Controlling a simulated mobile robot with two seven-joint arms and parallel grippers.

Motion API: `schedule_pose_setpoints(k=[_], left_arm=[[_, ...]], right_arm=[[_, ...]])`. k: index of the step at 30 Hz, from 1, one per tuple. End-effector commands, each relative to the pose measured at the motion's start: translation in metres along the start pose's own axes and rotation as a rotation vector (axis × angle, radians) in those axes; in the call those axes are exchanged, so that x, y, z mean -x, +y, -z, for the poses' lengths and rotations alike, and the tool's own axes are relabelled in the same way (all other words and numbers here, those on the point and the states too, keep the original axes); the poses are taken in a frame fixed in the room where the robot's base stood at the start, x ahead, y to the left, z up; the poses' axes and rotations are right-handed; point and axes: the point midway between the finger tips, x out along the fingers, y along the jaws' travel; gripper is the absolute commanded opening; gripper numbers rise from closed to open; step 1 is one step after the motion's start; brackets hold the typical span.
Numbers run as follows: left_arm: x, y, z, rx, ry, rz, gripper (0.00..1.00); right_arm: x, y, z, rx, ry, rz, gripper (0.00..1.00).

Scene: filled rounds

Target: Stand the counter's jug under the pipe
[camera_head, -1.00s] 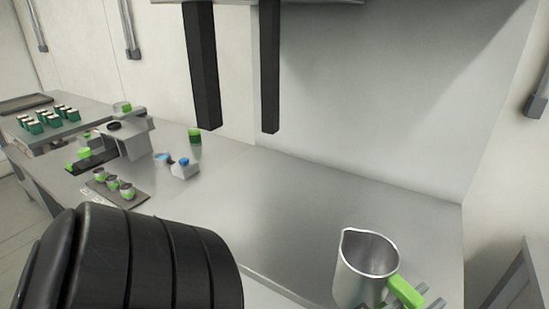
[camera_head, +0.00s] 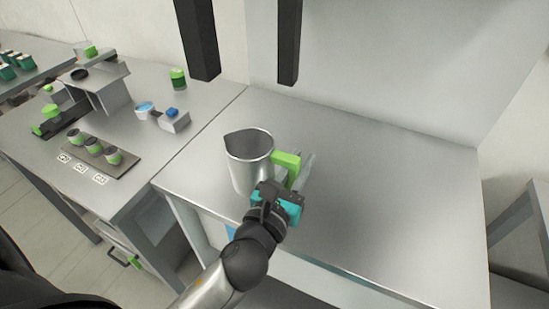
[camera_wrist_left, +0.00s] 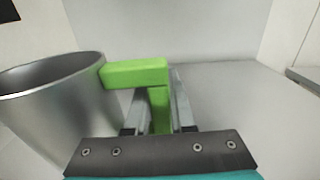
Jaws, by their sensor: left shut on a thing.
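The jug (camera_head: 247,162) is a metal pitcher with a green handle (camera_head: 287,165). It is upright over the front left part of the right counter (camera_head: 400,190). I cannot tell whether its base touches the counter. My left gripper (camera_head: 291,182) is shut on the green handle, with the fingers on either side of it. The left wrist view shows the jug (camera_wrist_left: 60,100) at left and the handle (camera_wrist_left: 158,100) between the fingers (camera_wrist_left: 160,118). No pipe is clearly recognisable; two black square bars (camera_head: 198,40) hang from above, behind the jug. My right gripper is not in view.
The left counter (camera_head: 200,100) holds a grey machine (camera_head: 100,88), a tray (camera_head: 122,165) with several green-and-grey cups, a small box with a blue top (camera_head: 173,120) and a green-topped jar (camera_head: 178,78). The right counter is clear to the jug's right.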

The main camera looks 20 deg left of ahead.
Motion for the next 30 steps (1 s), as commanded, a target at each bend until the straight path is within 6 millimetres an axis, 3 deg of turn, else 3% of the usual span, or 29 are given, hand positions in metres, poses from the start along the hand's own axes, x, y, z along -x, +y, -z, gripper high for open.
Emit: schedule_pose_setpoints(k=[1,6,12,16,24,30], left_arm=[[-0.018,-0.006,-0.01,0.0,-0.007,0.005,0.0],[-0.065,-0.021,-0.021,-0.006,-0.006,0.015,0.0],[-0.098,-0.031,-0.031,-0.017,-0.003,0.022,0.0],[-0.106,-0.034,-0.029,-0.019,-0.002,0.023,0.0],[-0.107,-0.033,0.018,-0.017,0.0,0.022,0.0],[-0.107,-0.033,0.032,-0.02,-0.001,0.023,0.0]], right_arm=[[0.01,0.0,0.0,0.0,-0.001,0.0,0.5],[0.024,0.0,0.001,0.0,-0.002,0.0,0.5],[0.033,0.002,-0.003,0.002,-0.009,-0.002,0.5],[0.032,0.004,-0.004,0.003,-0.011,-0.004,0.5],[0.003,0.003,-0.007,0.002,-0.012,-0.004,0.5],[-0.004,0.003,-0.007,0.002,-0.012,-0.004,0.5]])
